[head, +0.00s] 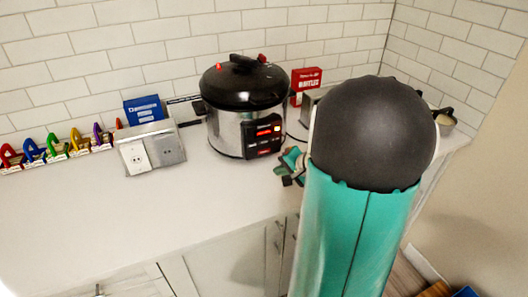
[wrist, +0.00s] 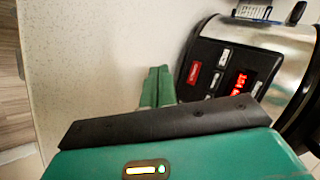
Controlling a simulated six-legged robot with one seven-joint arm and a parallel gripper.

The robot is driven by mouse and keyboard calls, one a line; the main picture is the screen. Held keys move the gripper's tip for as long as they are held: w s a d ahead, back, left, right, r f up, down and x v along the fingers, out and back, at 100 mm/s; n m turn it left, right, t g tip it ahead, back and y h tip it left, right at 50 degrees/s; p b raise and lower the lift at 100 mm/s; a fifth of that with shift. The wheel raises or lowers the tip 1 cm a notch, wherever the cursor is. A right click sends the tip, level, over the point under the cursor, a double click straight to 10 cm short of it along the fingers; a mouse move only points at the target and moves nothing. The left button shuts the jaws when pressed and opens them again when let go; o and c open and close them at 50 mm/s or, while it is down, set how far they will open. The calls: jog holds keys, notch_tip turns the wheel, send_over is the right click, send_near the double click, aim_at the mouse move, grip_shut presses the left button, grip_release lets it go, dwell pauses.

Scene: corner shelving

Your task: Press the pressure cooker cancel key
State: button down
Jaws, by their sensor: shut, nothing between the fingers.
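The pressure cooker (head: 228,132) stands on the counter, steel-bodied with a black lid. Its black control panel (head: 264,138) faces the front, with a lit red display. In the wrist view the panel (wrist: 208,88) is turned sideways and shows several pale keys and one red key (wrist: 193,72) at its left end; its label is too small to read. My gripper (head: 290,168) is just right of and in front of the panel in the head view. In the wrist view its green fingers (wrist: 158,80) are together and empty, left of the red key, with a small gap in the picture.
A red box (head: 306,82) and a toaster-like metal item stand behind my arm. A blue box (head: 145,109), white outlet plates (head: 150,152) and several coloured letter-shaped pieces (head: 58,147) line the wall at left. The counter (head: 150,215) is clear in front.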

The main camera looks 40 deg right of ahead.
jog(key=shift+w+d, duration=0.35)
jog(key=shift+w, duration=0.75)
jog(key=shift+w+d, duration=0.3)
jog(key=shift+w, duration=0.85)
jog(key=shift+w+d, duration=0.35)
jog(key=shift+w, duration=0.75)
jog(key=shift+w, duration=0.1)
jog(key=shift+w+d, duration=0.1)
jog(key=shift+w, duration=0.2)
jog(key=shift+w+d, duration=0.1)
jog(key=shift+w, duration=0.25)
jog(key=shift+s, duration=0.1)
jog(key=shift+s+a, duration=0.25)
jog(key=shift+s, duration=0.4)
jog(key=shift+s, duration=0.1)
jog(key=shift+s+a, duration=0.25)
jog(key=shift+s, duration=0.5)
jog(key=shift+s+a, duration=0.2)
jog(key=shift+s, duration=0.6)
jog(key=shift+s+a, duration=0.25)
jog(key=shift+s, duration=0.5)
